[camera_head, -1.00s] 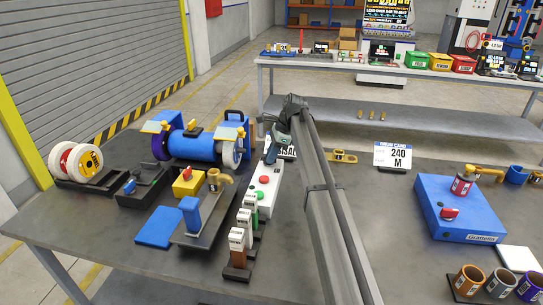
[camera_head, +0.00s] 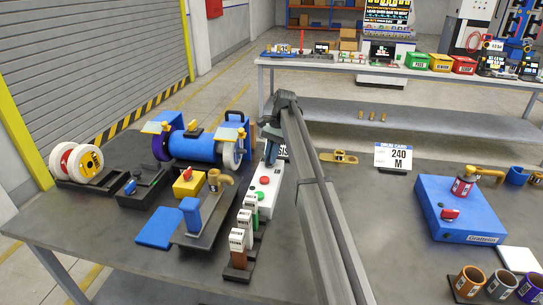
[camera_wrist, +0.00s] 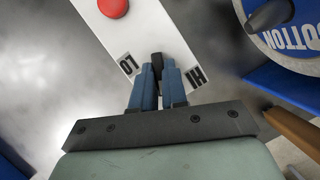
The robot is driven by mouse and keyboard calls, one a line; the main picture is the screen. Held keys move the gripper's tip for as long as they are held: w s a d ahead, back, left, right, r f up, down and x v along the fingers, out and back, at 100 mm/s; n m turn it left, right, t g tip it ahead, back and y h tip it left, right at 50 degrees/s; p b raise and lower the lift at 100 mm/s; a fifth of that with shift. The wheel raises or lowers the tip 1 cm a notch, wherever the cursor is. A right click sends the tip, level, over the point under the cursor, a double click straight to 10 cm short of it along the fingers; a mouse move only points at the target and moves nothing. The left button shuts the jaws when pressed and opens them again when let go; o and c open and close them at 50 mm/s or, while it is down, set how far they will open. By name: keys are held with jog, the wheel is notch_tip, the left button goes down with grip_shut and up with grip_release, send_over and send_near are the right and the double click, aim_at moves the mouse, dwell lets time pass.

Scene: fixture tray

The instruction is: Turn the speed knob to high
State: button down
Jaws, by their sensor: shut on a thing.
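The dark speed knob (camera_wrist: 157,60) sits between these marks, mostly hidden by my fingers. My gripper (camera_wrist: 159,72) is shut on the knob, one blue finger on each side. In the head view my gripper (camera_head: 271,150) is at the far end of the box and hides the knob.
A blue drum machine (camera_head: 195,146) stands just left of my gripper. Several labelled blocks (camera_head: 240,240) stand in front of the box. A card partly shows behind my gripper.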

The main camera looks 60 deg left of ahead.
jog(key=shift+f+n, duration=0.2)
jog(key=shift+n, duration=0.1)
dwell(0.4)
jog(key=c, duration=1.4)
grip_release()
jog(key=shift+o, duration=1.2)
jog(key=shift+r, duration=0.1)
